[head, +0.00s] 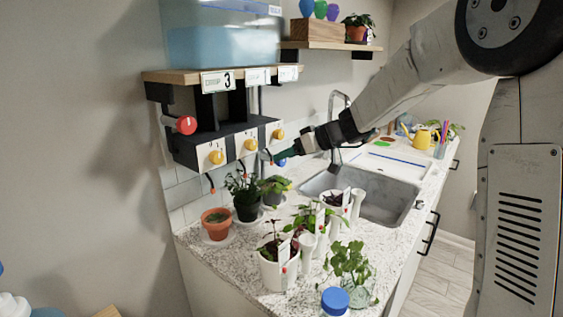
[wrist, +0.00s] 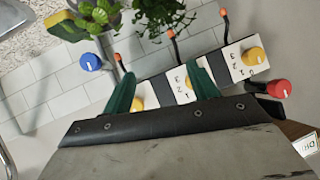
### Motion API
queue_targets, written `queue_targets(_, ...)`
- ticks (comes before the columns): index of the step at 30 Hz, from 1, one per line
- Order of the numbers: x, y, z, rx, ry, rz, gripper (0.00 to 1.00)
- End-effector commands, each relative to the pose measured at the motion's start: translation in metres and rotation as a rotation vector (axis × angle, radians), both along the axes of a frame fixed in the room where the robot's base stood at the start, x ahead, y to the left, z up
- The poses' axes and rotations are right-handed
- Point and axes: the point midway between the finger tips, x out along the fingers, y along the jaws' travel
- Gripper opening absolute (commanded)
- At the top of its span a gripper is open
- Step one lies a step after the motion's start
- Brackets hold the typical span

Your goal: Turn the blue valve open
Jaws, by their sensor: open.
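The blue valve (wrist: 90,62) is a round knob with a small white mark, in the upper left of the wrist view. In the head view only a bit of the blue valve (head: 282,162) shows, just under my gripper's fingers. My gripper (wrist: 161,68) has two green fingers, spread apart with nothing held between them. The blue valve lies outside the jaws, left of the left finger in the wrist view. In the head view my gripper (head: 269,156) reaches in from the right at the end of the valve unit. Whether a finger touches anything is unclear.
Yellow knobs (head: 250,145) on numbered white plates line the unit's front, and a red knob (head: 186,125) sticks out at its left. Dark tubes with orange tips hang below. Potted plants (head: 247,195) crowd the counter (head: 210,262) beneath; a sink (head: 378,190) and faucet stand right.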

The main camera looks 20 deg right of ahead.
Motion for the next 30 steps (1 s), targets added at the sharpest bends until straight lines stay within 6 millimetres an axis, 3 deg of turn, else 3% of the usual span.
queue_targets(1, 0.028, -0.012, -0.015, 0.004, -0.043, -0.023, 0.59)
queue_targets(3, 0.060, -0.027, -0.029, -0.005, -0.114, -0.054, 0.59)
queue_targets(6, 0.093, -0.046, -0.048, -0.026, -0.186, -0.095, 0.59)
queue_targets(9, 0.113, -0.059, -0.062, -0.044, -0.231, -0.123, 0.59)
queue_targets(14, 0.128, -0.064, -0.072, -0.057, -0.258, -0.140, 0.59)
queue_targets(30, 0.180, -0.026, -0.098, -0.059, -0.258, -0.139, 0.59)
